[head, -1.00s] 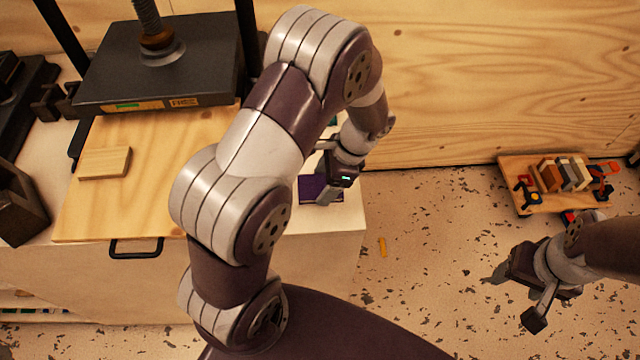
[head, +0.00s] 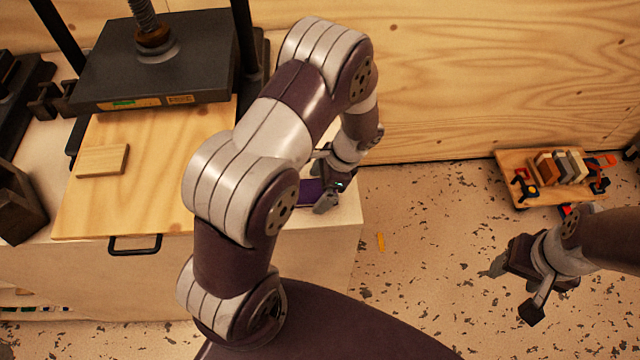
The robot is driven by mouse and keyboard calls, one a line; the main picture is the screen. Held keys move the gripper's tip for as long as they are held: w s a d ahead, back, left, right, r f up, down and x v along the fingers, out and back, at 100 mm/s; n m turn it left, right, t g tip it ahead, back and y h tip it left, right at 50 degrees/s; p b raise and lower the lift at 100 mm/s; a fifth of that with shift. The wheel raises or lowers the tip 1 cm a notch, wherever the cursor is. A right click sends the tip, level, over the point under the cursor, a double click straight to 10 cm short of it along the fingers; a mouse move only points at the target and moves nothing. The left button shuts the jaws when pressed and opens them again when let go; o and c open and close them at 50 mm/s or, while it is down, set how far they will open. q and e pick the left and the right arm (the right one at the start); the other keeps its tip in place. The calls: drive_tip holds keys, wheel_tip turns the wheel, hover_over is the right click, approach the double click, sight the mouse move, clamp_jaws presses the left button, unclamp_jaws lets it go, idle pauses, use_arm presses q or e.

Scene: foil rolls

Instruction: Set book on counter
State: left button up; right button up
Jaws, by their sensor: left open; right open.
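A dark purple book (head: 309,192) lies on the right end of the white counter (head: 345,212), near its edge. My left arm covers much of it. My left gripper (head: 322,180) is open, with its fingers at the book's right side; I cannot tell whether they touch it. My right gripper (head: 508,290) is open and empty, over the speckled floor at the right.
A black press (head: 160,62) stands on the counter at the back left. Below it are a wooden board (head: 150,190) with a black handle and a small wood block (head: 103,160). A wooden tray (head: 540,198) with several items sits on the floor at the right.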

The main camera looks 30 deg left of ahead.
use_arm(q)
drive_tip(key=shift+r, duration=0.1)
drive_tip(key=p+v, duration=0.2)
drive_tip(key=v, duration=1)
drive_tip(key=s+r+n+t+h, duration=0.3)
drive_tip(key=s+r+n, duration=0.1)
drive_tip(key=s+n, duration=0.6)
drive_tip(key=shift+s+r+n+t+h, duration=0.3)
drive_tip(key=shift+n+t+h, duration=0.1)
drive_tip(key=shift+n, duration=0.4)
drive_tip(key=shift+s, duration=0.2)
drive_tip(key=shift+w, duration=0.1)
